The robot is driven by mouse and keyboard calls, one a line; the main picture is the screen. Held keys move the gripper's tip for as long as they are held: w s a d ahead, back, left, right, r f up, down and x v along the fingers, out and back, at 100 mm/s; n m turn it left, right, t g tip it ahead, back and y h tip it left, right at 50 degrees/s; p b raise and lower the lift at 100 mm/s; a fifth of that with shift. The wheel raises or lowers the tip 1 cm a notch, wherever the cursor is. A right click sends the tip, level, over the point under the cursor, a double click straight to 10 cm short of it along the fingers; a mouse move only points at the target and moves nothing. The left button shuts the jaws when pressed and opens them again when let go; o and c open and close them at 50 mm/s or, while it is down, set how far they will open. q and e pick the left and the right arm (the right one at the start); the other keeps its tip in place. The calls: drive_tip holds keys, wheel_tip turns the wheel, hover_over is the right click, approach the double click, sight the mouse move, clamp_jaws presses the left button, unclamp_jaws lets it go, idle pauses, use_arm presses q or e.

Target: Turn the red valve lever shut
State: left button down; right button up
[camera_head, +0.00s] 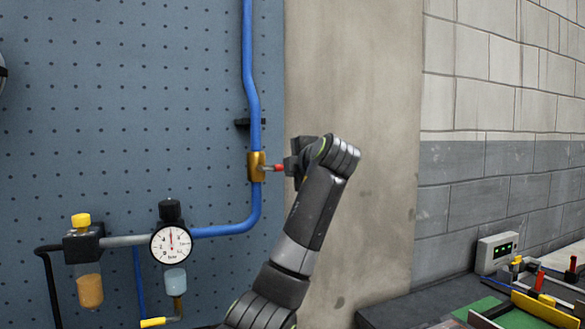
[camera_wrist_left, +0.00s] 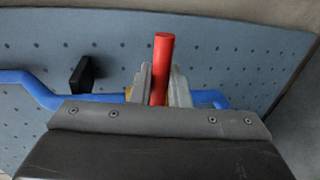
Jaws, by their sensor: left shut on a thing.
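The red valve lever (camera_head: 272,169) sticks out to the right from a brass valve body (camera_head: 256,172) on the upright stretch of blue pipe (camera_head: 251,60). In the head view it lies roughly level, across the pipe. My left gripper (camera_head: 288,166) is at the lever's right end and hides part of it. In the left wrist view the red lever (camera_wrist_left: 163,58) stands between the two fingers of my left gripper (camera_wrist_left: 161,82), which are shut on it. Only a little brass shows behind the fingers. My right gripper is in neither view.
A pressure gauge (camera_head: 171,244) and a filter bowl (camera_head: 89,286) hang on the pegboard (camera_head: 110,110) at lower left. A black pipe clip (camera_head: 242,124) sits above the valve. A bench (camera_head: 400,312) with tools and a green-lit box (camera_head: 497,252) is at lower right.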

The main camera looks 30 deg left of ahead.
use_arm(q)
drive_tip(key=c, duration=1.8)
unclamp_jaws()
drive_tip(key=shift+r, duration=0.3)
drive_tip(key=shift+o, duration=1.4)
drive_tip(key=shift+w+a+f, duration=0.1)
drive_tip(key=shift+o, duration=0.2)
drive_tip(key=shift+w+f, duration=0.15)
drive_tip(key=b+v, duration=0.4)
drive_tip(key=v, duration=1.3)
drive_tip(key=shift+b, duration=0.4)
